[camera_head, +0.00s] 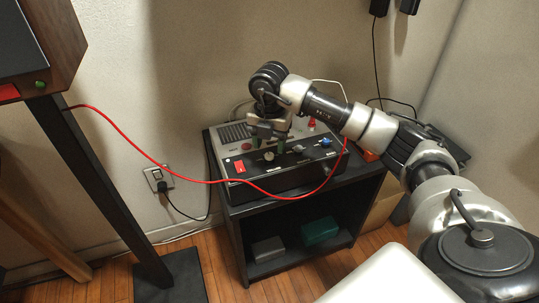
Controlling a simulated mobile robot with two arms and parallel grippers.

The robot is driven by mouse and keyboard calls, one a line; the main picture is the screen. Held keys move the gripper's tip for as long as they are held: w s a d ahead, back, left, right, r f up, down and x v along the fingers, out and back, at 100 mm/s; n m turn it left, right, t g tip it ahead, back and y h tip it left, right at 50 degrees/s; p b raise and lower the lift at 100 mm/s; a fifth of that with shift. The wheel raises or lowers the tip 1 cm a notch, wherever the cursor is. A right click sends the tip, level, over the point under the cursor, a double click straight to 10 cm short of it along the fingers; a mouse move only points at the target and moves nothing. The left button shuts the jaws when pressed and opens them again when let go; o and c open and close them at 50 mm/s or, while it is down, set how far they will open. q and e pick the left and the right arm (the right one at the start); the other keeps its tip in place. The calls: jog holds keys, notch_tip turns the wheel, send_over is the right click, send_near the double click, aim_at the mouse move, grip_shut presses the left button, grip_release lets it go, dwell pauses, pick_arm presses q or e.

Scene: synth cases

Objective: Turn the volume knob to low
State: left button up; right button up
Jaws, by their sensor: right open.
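A grey and black console (290,178) sits on a small black stand. Its sloped front panel carries a pale knob (269,156), a grey knob (298,149), a blue knob (326,142) and a red square button (239,166). The labels are too small to read, so I cannot tell which knob is the volume knob. My left gripper is not in view.
A red cable (205,181) runs from the left, across the console's front and up its right side. The black stand (243,222) holds a grey box (268,249) and a green box (320,230) below. A wall outlet (158,179) is left of it.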

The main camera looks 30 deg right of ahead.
aim_at(269, 155)
jog(key=shift+f, duration=1.9)
jog(key=c, duration=0.9)
